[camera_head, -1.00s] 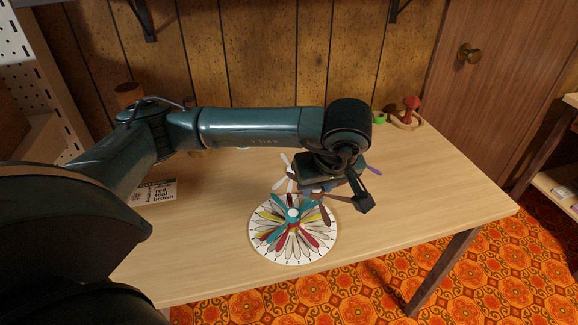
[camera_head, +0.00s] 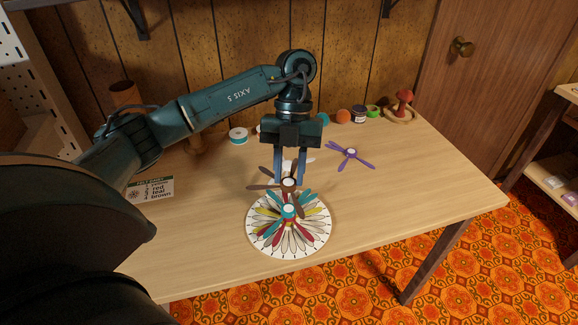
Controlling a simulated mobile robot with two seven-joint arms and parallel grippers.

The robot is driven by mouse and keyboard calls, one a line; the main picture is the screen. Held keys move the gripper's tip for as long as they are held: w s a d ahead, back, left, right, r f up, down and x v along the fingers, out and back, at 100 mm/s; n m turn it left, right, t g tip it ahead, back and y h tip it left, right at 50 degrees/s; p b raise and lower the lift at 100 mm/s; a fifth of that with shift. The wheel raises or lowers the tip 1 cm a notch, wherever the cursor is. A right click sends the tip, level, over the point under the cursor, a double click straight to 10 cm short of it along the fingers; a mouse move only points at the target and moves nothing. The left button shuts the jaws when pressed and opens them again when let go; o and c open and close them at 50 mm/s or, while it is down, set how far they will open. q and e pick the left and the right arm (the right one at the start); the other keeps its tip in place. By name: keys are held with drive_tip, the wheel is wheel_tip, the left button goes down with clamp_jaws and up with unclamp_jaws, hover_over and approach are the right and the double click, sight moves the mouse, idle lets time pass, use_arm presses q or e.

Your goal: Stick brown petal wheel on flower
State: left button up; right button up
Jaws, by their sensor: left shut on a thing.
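The flower (camera_head: 290,242) is a round white disc with layered petals in white, yellow, red and teal, and a teal centre on top. It lies near the front edge of the table. My left gripper (camera_head: 288,178) points down above it, shut on the brown petal wheel (camera_head: 264,187). The wheel has long brown petals and a pale hub. It is held a little above and slightly behind the flower's centre, apart from it as far as I can tell. My right gripper is not in view.
A purple petal wheel (camera_head: 350,153) lies to the right on the table (camera_head: 420,190). A white petal wheel shows partly behind my gripper. A card (camera_head: 150,188) listing colours stands at left. Spools, small jars and a red-knobbed stamp (camera_head: 404,98) line the back. The table's right side is clear.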

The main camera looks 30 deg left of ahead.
sight(289, 178)
use_arm(q)
drive_tip(key=shift+f+n, duration=0.15)
drive_tip(key=shift+n, duration=0.25)
drive_tip(key=shift+f+b, duration=0.75)
drive_tip(key=shift+b, duration=0.15)
drive_tip(key=shift+f+b, duration=1.2)
drive_tip(key=shift+f, duration=0.75)
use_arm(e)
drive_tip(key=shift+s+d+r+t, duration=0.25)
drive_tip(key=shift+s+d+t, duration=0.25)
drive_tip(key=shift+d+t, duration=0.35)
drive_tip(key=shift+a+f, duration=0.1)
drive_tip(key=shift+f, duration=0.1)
